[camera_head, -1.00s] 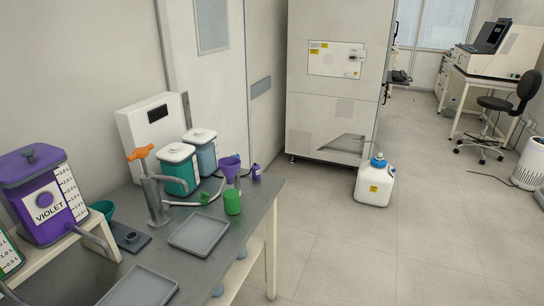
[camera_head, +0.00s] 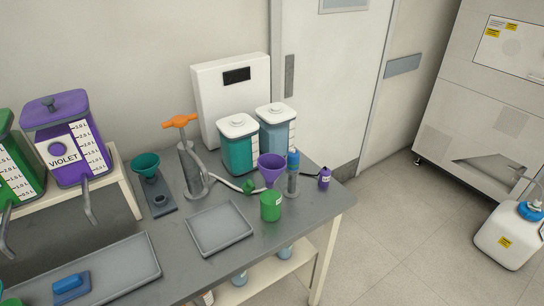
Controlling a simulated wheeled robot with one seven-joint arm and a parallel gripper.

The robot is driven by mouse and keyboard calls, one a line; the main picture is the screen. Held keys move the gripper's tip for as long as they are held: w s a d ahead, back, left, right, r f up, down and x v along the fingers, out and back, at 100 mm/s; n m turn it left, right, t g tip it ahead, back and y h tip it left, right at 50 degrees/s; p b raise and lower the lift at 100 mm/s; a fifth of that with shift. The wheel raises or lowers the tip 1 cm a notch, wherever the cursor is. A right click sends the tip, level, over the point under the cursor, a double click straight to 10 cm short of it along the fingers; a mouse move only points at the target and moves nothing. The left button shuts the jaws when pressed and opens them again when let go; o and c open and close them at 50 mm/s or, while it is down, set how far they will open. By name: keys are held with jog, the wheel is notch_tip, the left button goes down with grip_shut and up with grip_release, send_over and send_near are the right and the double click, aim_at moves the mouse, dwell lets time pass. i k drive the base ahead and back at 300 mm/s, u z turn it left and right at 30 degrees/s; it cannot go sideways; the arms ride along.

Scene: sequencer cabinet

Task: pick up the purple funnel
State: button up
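The purple funnel (camera_head: 271,168) is on the right part of the grey bench, behind a green cup (camera_head: 271,206). Its wide mouth faces up. The cup hides its lower end, so I cannot tell what it rests on. To its right stands a slim cylinder with a blue top (camera_head: 293,170). My gripper does not show in the camera_head view.
A grey tray (camera_head: 220,228) lies left of the cup. A metal pump with an orange handle (camera_head: 180,122), a teal funnel (camera_head: 146,164) and lidded teal (camera_head: 238,150) and blue containers stand around. A small purple bottle (camera_head: 324,179) is near the right edge.

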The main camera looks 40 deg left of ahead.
aim_at(271, 165)
jog(key=u, duration=0.85)
jog(key=i, duration=0.85)
jog(key=u, duration=1)
jog(key=i, duration=0.25)
jog(key=u, duration=0.25)
